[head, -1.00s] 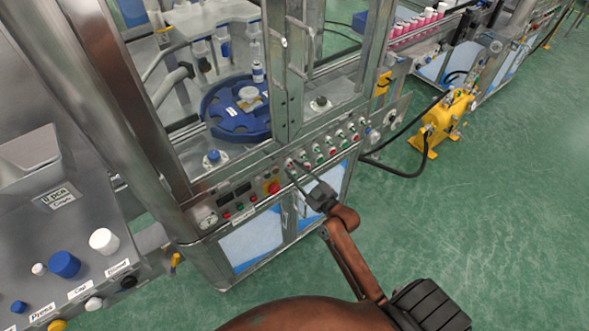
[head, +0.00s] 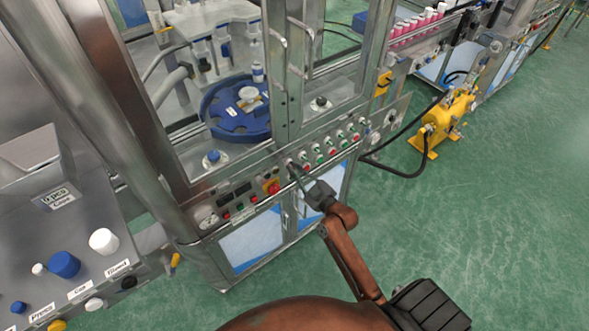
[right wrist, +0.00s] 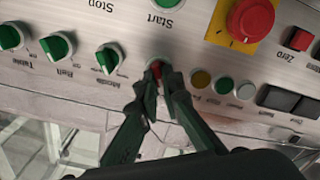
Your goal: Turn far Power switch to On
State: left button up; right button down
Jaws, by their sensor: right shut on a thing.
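The machine's control panel (head: 262,197) runs along the front of the glass enclosure. My right gripper (right wrist: 161,78) is shut on a small red switch (right wrist: 155,67) on that panel. The fingers cover most of the switch, so its position and label cannot be read. Three green switches (right wrist: 107,58) sit to its left in the right wrist view, where the panel appears upside down. In the head view the right gripper (head: 293,171) reaches the panel from the lower right. No label reading Power is legible. My left gripper is not in view.
A red emergency button (right wrist: 250,18) on a yellow plate is close to the gripper. A green Start button (right wrist: 167,3) sits above it in the wrist view. A yellow pump unit (head: 438,125) with a black hose stands at right. The green floor (head: 480,220) is clear.

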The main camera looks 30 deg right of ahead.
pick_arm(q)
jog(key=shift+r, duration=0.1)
pick_arm(e)
jog(key=m+p, duration=0.4)
jog(key=m, duration=0.1)
jog(key=shift+d+r, duration=0.15)
jog(key=shift+r, duration=0.15)
jog(key=m+p, duration=0.2)
jog(key=m, duration=0.1)
jog(key=shift+d+m, duration=0.1)
jog(key=shift+m, duration=0.3)
pick_arm(q)
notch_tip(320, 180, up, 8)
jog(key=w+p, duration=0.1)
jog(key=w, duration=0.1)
jog(key=shift+p, duration=0.4)
pick_arm(e)
jog(key=shift+d+f+m, duration=0.1)
jog(key=shift+f+m, duration=0.1)
jog(key=shift+m, duration=1.4)
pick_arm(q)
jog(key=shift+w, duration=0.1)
pick_arm(e)
jog(key=c, duration=2.1)
grip_release()
jog(key=shift+f, duration=0.1)
